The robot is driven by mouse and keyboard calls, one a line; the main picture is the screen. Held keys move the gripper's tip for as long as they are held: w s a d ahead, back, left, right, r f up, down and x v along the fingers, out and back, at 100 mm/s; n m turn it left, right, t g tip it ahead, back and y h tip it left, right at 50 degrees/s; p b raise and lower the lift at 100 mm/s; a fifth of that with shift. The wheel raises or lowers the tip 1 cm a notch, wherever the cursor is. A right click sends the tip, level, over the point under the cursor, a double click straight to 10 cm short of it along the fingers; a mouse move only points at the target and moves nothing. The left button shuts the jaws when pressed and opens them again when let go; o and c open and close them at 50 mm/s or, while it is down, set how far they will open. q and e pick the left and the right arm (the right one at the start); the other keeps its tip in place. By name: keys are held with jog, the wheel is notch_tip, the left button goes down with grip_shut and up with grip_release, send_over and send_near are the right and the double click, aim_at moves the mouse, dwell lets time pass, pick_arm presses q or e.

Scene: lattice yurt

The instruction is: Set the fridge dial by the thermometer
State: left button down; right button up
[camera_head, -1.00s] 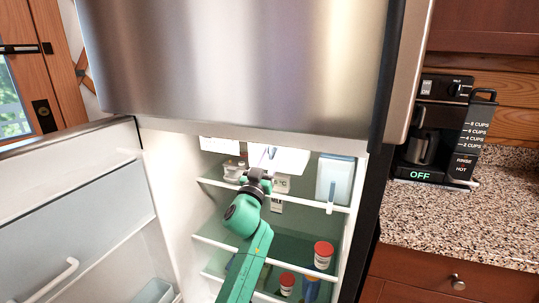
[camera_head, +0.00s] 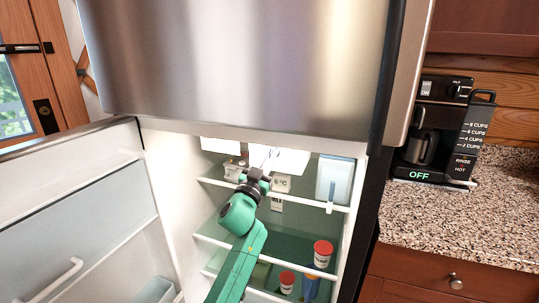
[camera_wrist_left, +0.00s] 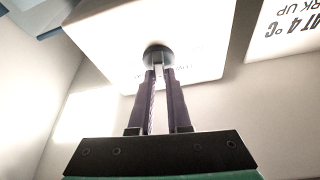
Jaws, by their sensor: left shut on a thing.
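The fridge dial is a dark round knob (camera_wrist_left: 158,55) on the underside of a white box (camera_wrist_left: 205,45) in the left wrist view. The same white box (camera_head: 292,161) shows at the top of the open fridge in the head view, where my gripper mostly hides the dial. My left gripper (camera_head: 268,158) reaches up to it; in the wrist view its two dark fingers (camera_wrist_left: 157,75) are shut on the dial. The thermometer (camera_head: 281,184) is a small white block on the top shelf, reading 6 °C. My right gripper is not in view.
A card (camera_wrist_left: 295,30) in the wrist view bears partly cut-off text with "4 °C". A clear pitcher (camera_head: 334,180) stands right on the top shelf. Red-lidded jars (camera_head: 323,254) stand lower. The open fridge door (camera_head: 75,230) is at the left.

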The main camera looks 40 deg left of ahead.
pick_arm(q)
jog(key=shift+m+h+p, duration=0.85)
jog(key=shift+m+h, duration=0.3)
jog(key=shift+m, duration=1.25)
jog(key=shift+m+h+p, duration=0.85)
jog(key=shift+m+h, duration=0.3)
jog(key=shift+m, duration=1.25)
jog(key=c, duration=0.9)
grip_release()
jog(key=shift+f, duration=0.1)
jog(key=b+v, duration=0.1)
jog(key=v, duration=0.8)
jog(key=b+v, duration=0.1)
jog(key=v, duration=0.4)
jog(key=shift+s+r+b, duration=0.3)
